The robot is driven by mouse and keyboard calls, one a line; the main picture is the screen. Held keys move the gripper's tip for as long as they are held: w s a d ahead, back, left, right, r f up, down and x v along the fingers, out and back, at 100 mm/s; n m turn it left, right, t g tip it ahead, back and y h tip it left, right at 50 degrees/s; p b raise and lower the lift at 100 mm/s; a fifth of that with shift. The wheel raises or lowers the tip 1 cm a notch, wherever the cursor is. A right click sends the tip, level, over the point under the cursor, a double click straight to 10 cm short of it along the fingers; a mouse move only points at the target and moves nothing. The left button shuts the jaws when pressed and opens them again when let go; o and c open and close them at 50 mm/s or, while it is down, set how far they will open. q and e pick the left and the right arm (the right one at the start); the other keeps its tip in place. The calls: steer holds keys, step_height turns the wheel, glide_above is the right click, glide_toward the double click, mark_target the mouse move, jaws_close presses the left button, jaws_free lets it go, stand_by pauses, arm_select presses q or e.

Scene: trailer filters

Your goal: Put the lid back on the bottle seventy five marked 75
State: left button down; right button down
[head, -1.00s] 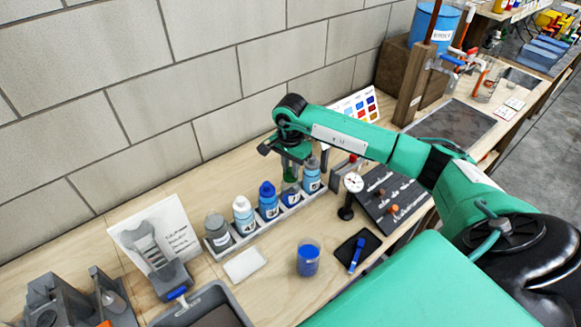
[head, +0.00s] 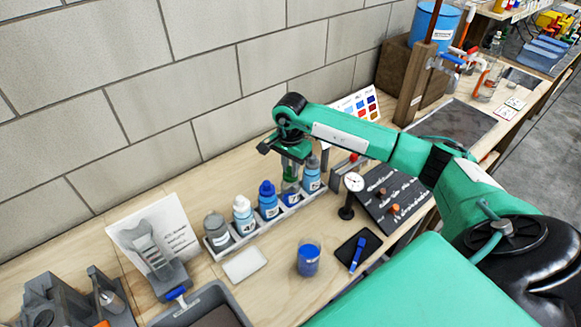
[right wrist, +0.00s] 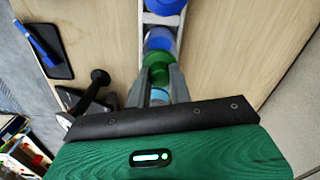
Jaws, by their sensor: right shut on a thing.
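My right gripper (head: 290,172) is over the fourth bottle from the left in a white rack (head: 251,238) on the bench. In the right wrist view my right gripper (right wrist: 159,77) is shut on a green lid (right wrist: 156,60). The green lid also shows in the head view (head: 289,185), at the top of a blue bottle (head: 291,198). I cannot tell whether it is seated. The bottle's label is too small to read for certain, so I cannot confirm the 75. My left gripper is out of view.
Close neighbours in the rack are a blue-capped bottle (head: 268,203) and a grey-capped bottle (head: 311,178). A dial gauge (head: 348,193) stands to the right. A blue cup (head: 309,259), a white slab (head: 245,263) and a black tray (head: 349,247) lie in front. The wall is behind.

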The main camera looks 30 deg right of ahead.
stand_by(0.4)
steer(key=c, duration=0.7)
jaws_free()
steer(key=shift+r+p, duration=1.35)
steer(key=shift+r, duration=2.15)
jaws_close()
steer(key=shift+f, duration=0.25)
